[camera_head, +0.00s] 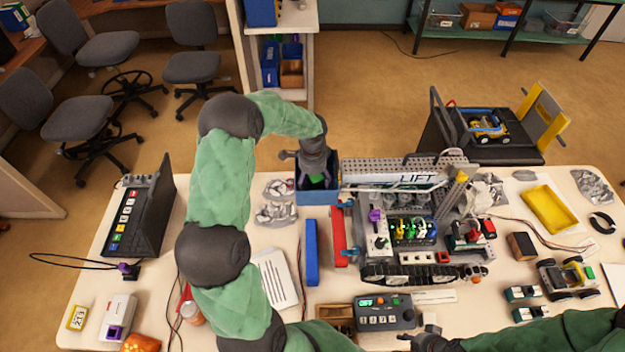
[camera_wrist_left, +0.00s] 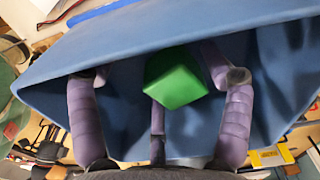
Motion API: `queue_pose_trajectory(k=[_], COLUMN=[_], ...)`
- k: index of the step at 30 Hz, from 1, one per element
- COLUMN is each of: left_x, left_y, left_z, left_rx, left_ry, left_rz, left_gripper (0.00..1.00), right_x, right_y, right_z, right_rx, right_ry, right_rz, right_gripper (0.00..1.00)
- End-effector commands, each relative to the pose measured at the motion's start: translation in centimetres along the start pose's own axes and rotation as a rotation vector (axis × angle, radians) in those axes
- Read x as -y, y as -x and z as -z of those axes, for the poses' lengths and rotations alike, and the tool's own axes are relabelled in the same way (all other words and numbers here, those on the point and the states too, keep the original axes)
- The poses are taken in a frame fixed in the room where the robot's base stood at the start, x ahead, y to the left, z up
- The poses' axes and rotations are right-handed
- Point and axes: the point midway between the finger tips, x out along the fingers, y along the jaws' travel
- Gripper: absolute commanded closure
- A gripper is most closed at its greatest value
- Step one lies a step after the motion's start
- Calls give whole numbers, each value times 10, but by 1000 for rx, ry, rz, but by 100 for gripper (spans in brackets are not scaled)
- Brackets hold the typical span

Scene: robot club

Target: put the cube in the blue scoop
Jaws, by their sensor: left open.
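The blue scoop (camera_head: 318,198) is at the back middle of the table, at the left end of the lift machine's arm. It fills much of the left wrist view (camera_wrist_left: 60,62). The green cube (camera_wrist_left: 174,80) shows inside the scoop, among the spread purple fingers of my left gripper (camera_wrist_left: 165,90). I cannot tell whether the cube touches the scoop's floor. In the head view my left gripper (camera_head: 316,172) reaches down into the scoop and is open, with a bit of green below it. My right gripper (camera_head: 428,338) is at the bottom edge, partly cut off; its fingers are unclear.
The lift machine (camera_head: 410,262) takes up the table's middle, with a control box (camera_head: 385,314) in front. A yellow tray (camera_head: 549,207) is at the right.

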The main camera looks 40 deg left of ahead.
Motion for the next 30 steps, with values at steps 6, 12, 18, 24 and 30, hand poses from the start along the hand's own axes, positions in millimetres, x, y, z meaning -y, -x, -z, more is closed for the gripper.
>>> queue_pose_trajectory(k=[6,12,18,24,30], left_x=[1,1,0,0,0], left_y=[20,60,96,118,123], left_z=[0,1,1,0,0], left_rx=[-2,-3,-2,-1,0], left_ry=[2,0,0,0,0], left_rz=[4,4,3,1,-1], left_gripper=[21,21,21,21,21], right_x=[1,0,0,0,0], right_y=[2,1,0,0,0], right_z=[0,0,0,0,0], right_rx=[0,0,0,0,0], right_ry=[0,0,0,0,0], right_rz=[0,0,0,0,0], right_gripper=[60,60,60,60,60])
